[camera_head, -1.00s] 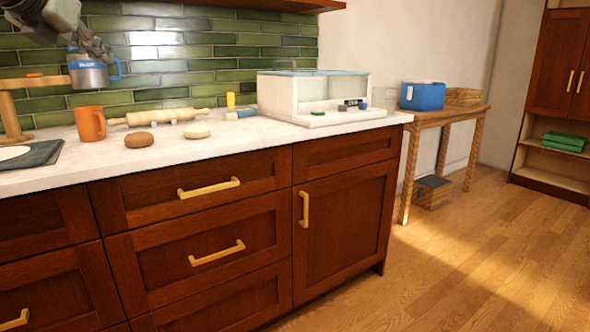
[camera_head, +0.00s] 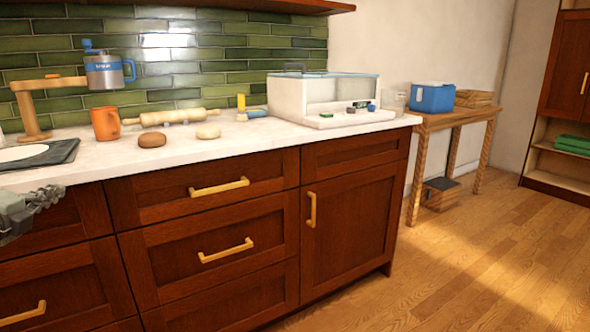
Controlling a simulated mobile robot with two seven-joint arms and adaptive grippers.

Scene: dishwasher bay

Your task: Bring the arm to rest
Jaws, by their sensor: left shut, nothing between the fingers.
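My left gripper (camera_head: 48,199) is at the left edge in front of the drawer fronts, just below the counter's front edge. It is shut and empty, and most of its arm is outside the picture. A grey mug with a blue handle and a blue piece on top (camera_head: 105,73) is at the end of the arm of a wooden stand (camera_head: 30,112) on the counter. My gripper is clear of both. My right gripper is not in view.
The white counter (camera_head: 200,150) holds an orange mug (camera_head: 105,123), a rolling pin (camera_head: 172,117), two round lumps, a dark mat (camera_head: 58,152) and a clear-topped case (camera_head: 320,98). Wooden drawers stand below. A blue box (camera_head: 433,98) is on a side table. The floor at right is clear.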

